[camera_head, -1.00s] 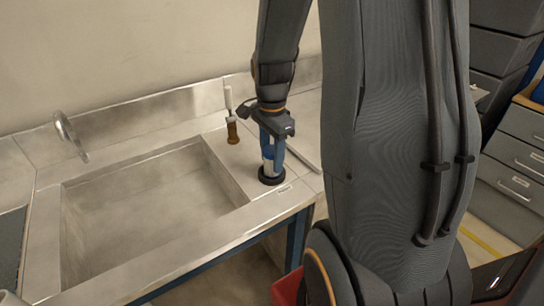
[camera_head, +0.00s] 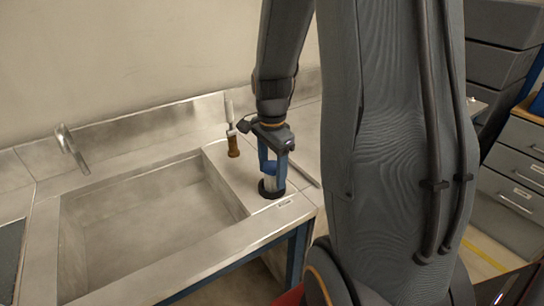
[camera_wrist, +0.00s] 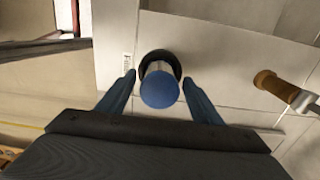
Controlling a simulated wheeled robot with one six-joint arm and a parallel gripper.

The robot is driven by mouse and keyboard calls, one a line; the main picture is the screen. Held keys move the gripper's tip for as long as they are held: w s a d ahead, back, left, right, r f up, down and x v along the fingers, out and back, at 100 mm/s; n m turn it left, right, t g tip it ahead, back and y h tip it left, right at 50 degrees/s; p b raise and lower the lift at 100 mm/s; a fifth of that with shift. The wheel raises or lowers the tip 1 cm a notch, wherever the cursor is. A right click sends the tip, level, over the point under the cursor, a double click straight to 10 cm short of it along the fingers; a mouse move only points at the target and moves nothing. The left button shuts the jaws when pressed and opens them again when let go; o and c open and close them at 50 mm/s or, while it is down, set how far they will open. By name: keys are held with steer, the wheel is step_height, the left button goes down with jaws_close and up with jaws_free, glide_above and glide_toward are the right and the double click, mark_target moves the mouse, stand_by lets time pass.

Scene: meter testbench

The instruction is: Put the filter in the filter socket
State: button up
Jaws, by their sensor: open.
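The filter is a white cylinder (camera_head: 270,171) with a round blue top (camera_wrist: 160,90). It stands upright in a black ring-shaped socket (camera_head: 266,194) on the metal counter, right of the sink. In the wrist view the black ring (camera_wrist: 149,62) shows around the far side of the filter's base. How deep the filter sits is hidden. My gripper (camera_head: 272,172) points down over it. In the wrist view its two blue fingers (camera_wrist: 158,84) are apart on either side of the blue top, with visible gaps.
A white-handled tool with a brown lower part (camera_head: 233,146) stands behind the socket, near the back of the counter; it also shows in the wrist view (camera_wrist: 276,86). The sink basin (camera_head: 150,215) lies to the left, with a tap (camera_head: 70,148). Grey drawers (camera_head: 515,170) stand far right.

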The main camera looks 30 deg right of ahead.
step_height(320, 180, up, 11)
steer(key=shift+r+b, duration=0.2)
steer(key=shift+b, duration=0.8)
steer(key=s+a+f+n, duration=0.2)
steer(key=a+f+n, duration=0.1)
steer(key=a+n, duration=0.1)
steer(key=s+a+f+n, duration=0.2)
steer(key=a+f+n, duration=0.1)
steer(key=n, duration=0.4)
steer(key=s+a+f+n+t, duration=0.1)
steer(key=s+a+f+n, duration=0.2)
steer(key=a+f+n, duration=0.1)
steer(key=shift+a+n, duration=0.65)
steer(key=shift+n, duration=0.05)
steer(key=shift+s+a+f+n, duration=0.3)
steer(key=shift+n, duration=0.3)
steer(key=shift+c, duration=0.5)
